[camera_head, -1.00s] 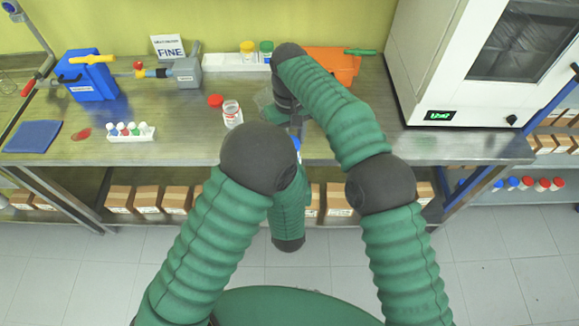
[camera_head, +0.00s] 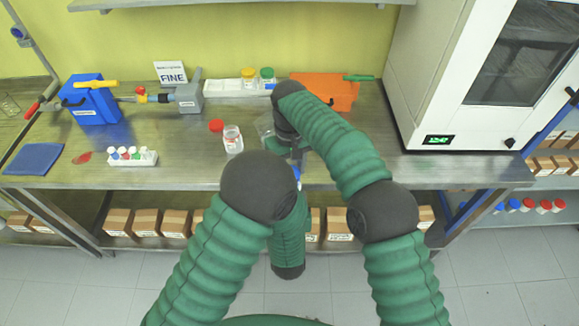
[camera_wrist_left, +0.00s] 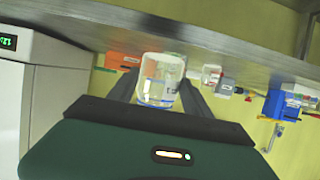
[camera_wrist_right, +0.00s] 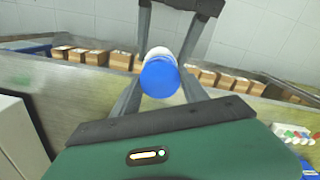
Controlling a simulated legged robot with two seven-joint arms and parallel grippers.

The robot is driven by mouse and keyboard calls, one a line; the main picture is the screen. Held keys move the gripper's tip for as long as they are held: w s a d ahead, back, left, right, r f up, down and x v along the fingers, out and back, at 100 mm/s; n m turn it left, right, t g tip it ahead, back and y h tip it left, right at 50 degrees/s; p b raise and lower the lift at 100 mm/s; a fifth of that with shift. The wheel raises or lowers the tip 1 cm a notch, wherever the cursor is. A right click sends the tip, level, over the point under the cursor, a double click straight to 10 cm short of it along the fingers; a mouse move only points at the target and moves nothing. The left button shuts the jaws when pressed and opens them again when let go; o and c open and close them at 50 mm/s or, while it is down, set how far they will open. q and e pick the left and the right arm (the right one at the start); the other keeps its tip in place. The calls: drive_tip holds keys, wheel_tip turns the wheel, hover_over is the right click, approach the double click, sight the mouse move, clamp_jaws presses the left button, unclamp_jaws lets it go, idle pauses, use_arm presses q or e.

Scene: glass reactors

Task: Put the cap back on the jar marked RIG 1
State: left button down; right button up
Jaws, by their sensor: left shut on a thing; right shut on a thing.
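My left gripper (camera_wrist_left: 158,88) is shut on a clear glass jar (camera_wrist_left: 160,78) with a label I cannot read. My right gripper (camera_wrist_right: 160,80) is shut on a blue cap (camera_wrist_right: 160,78), which faces its palm. A pale cylindrical part (camera_wrist_right: 160,52) shows just beyond the cap, and the left gripper's dark fingers reach in from the far side. The cap and jar are close and roughly in line; I cannot tell whether they touch or are seated. In the head view the blue cap (camera_head: 296,171) is a small patch, and my left arm hides most of the jar and left gripper.
An open clear jar (camera_head: 233,140) stands on the bench beside a loose red cap (camera_head: 216,126). A cap rack (camera_head: 132,157), blue device (camera_head: 95,102), orange box (camera_head: 328,92) and white cabinet (camera_head: 430,80) stand around.

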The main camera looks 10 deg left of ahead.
drive_tip(key=shift+f, duration=0.55)
idle(0.4)
drive_tip(key=m, duration=0.6)
drive_tip(key=shift+a+m, duration=0.1)
drive_tip(key=shift+m, duration=0.2)
drive_tip(key=o, duration=1.3)
